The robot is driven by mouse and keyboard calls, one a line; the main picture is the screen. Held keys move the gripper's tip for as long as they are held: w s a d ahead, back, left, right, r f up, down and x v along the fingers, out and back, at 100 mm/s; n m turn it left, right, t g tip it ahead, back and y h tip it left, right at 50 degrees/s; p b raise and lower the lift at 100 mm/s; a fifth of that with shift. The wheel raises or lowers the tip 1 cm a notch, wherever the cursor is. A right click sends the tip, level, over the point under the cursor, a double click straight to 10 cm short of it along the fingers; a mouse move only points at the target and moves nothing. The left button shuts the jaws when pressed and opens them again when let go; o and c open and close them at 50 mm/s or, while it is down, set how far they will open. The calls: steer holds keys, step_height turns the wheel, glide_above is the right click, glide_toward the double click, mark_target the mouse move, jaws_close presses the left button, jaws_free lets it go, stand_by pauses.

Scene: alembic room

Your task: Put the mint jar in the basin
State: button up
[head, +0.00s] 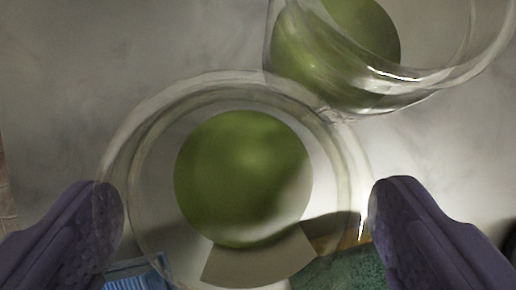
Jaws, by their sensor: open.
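A clear glass jar (148,160) with a round green ball-like thing (243,178) showing in it lies between the fingers of my gripper (246,208). The two purple fingers are apart, one on each side of the jar. The left finger overlaps the jar's edge in the picture; I cannot tell if it touches. A second clear glass vessel (440,78), also with a round green thing (350,45), is at the upper right, close beside the first. I cannot tell which is the mint jar. No basin can be made out.
The pale grey, marbled surface (70,100) is bare at the left. At the bottom edge are a blue striped thing (138,275), a beige patch (258,262) and a dark green textured thing (345,270), partly seen through or behind the glass. The second vessel crowds the upper right.

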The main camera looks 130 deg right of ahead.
mark_target(245, 173)
steer(key=b+x, duration=0.1)
steer(key=x, duration=0.2)
steer(key=shift+w+f, duration=0.2)
steer(key=shift+f, duration=0.05)
steer(key=shift+s+r, duration=0.1)
steer(key=shift+r, duration=0.05)
steer(key=shift+c, duration=0.2)
steer(key=c, duration=1.1)
steer(key=shift+o, duration=0.2)
steer(key=shift+r, duration=0.1)
